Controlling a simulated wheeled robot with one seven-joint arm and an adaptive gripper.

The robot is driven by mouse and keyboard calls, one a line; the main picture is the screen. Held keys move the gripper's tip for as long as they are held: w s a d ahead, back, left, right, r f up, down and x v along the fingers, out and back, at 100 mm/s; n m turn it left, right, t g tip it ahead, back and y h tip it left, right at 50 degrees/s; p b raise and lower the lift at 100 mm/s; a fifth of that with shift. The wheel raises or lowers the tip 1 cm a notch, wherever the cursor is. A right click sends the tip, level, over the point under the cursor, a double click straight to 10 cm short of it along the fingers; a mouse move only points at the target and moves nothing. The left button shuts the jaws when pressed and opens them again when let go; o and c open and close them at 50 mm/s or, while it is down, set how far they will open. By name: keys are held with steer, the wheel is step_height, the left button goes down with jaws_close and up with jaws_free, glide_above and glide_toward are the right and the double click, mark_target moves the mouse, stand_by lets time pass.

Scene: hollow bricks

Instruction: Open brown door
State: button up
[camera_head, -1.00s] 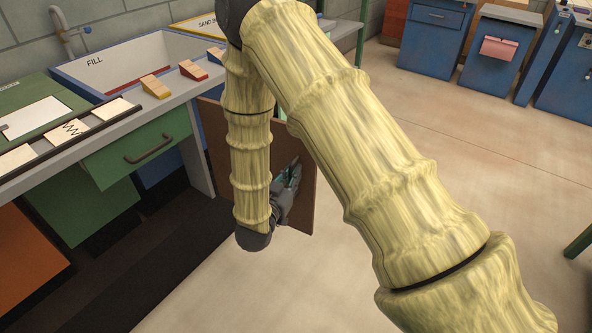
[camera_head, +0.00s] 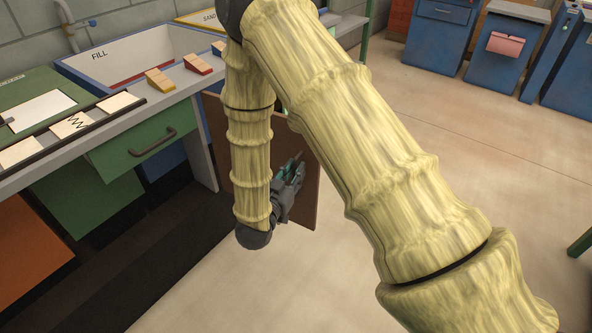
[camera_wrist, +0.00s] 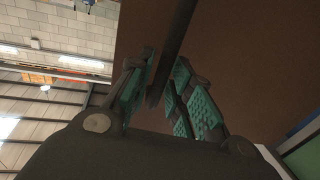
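The brown door (camera_head: 307,193) stands swung out from under the counter, its middle partly hidden behind my arm. In the wrist view its brown face (camera_wrist: 252,60) fills much of the picture. A dark bar handle (camera_wrist: 174,40) runs along this face and passes between my gripper's teal-padded fingers. My gripper (camera_wrist: 163,78) appears closed around the bar, with a finger on each side of it; the exact contact is partly hidden. In the head view my gripper (camera_head: 291,172) is small, low in front of the door's face.
The counter holds a sink marked FILL (camera_head: 145,55) and small coloured wedges (camera_head: 198,64). A green drawer (camera_head: 135,148) and an orange panel (camera_head: 28,243) are on the left. Blue cabinets (camera_head: 432,35) stand at the back.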

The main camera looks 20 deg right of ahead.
steer(key=v, duration=1.1)
steer(key=shift+d, duration=0.1)
steer(key=s+d+f+n+g+y, duration=0.2)
steer(key=s+f+y, duration=0.15)
steer(key=f, duration=0.55)
steer(key=s+d+f+n+g+y, duration=0.1)
steer(key=s+f+n+y, duration=0.2)
steer(key=f, duration=0.6)
steer(key=s+d+f+n+g+y, duration=0.15)
steer(key=s+f+g+y, duration=0.3)
steer(key=s, duration=0.75)
steer(key=s+f+n+g+y, duration=0.3)
steer(key=s+f+g, duration=0.25)
steer(key=s, duration=0.65)
step_height(320, 180, up, 22)
steer(key=t+p, duration=0.1)
steer(key=p, duration=2.2)
steer(key=shift+w+r+h, duration=0.25)
steer(key=shift+w+h, duration=0.05)
